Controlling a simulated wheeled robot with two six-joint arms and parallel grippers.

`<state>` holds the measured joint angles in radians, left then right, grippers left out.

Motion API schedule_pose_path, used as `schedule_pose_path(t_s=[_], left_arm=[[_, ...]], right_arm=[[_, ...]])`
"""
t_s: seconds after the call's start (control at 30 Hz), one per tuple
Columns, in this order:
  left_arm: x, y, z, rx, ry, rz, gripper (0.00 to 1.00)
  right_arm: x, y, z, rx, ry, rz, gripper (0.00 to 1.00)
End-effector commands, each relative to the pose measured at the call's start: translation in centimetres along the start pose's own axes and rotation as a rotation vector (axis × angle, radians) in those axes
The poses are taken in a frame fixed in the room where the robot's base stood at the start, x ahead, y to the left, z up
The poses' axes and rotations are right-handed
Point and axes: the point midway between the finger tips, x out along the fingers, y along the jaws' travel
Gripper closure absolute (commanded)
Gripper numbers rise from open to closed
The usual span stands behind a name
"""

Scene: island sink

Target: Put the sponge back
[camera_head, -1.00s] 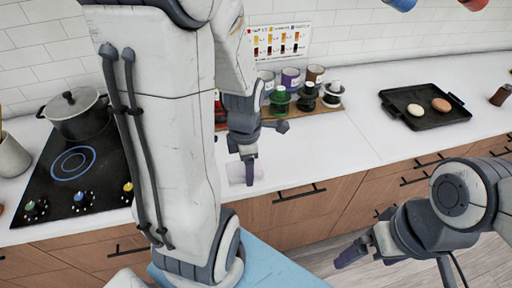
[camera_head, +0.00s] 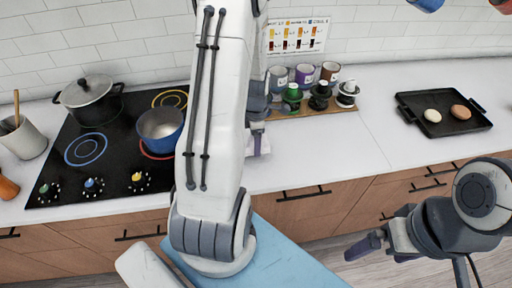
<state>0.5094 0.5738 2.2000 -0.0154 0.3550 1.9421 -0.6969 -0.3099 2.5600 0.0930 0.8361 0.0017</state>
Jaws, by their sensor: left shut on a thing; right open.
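My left gripper (camera_head: 258,143) is over the white counter, just right of my own arm link, which hides much of it. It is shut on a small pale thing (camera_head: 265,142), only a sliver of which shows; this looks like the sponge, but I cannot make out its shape. My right gripper (camera_head: 366,245) is open and empty, low in front of the drawers at the right.
A wooden rack (camera_head: 310,107) with several cups and bottles stands behind my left gripper. A blue pot (camera_head: 160,130) and a lidded pot (camera_head: 90,98) are on the black stove (camera_head: 110,150). Counter right of my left gripper is clear.

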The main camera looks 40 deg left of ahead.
Motion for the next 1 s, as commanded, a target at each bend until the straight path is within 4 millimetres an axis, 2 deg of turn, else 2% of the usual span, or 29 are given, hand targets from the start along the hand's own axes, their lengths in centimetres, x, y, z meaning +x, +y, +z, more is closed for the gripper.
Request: schedule_pose_path(t_s=[0.3, 0.7, 0.73, 0.8, 1.0], left_arm=[[3.6, -0.2, 0.1, 0.003, 0.001, -0.003, 0.81], [4.3, -0.1, 0.1, 0.002, 0.000, 0.000, 0.81], [4.3, -0.1, 0.1, 0.002, 0.000, 0.000, 0.25], [4.2, -0.1, 0.1, 0.002, 0.000, 0.000, 0.00], [4.2, -0.1, 0.1, 0.002, 0.000, 0.000, 0.00]], right_arm=[[-1.1, -0.1, -0.1, 0.001, 0.000, 0.000, 0.00], [-0.7, -0.1, 0.0, 0.000, 0.000, 0.000, 0.00], [-0.7, -0.1, 0.0, 0.000, 0.000, 0.000, 0.00], [-0.8, -0.1, 0.0, 0.000, 0.000, 0.000, 0.00], [-0.8, -0.1, 0.0, 0.000, 0.000, 0.000, 0.00]])
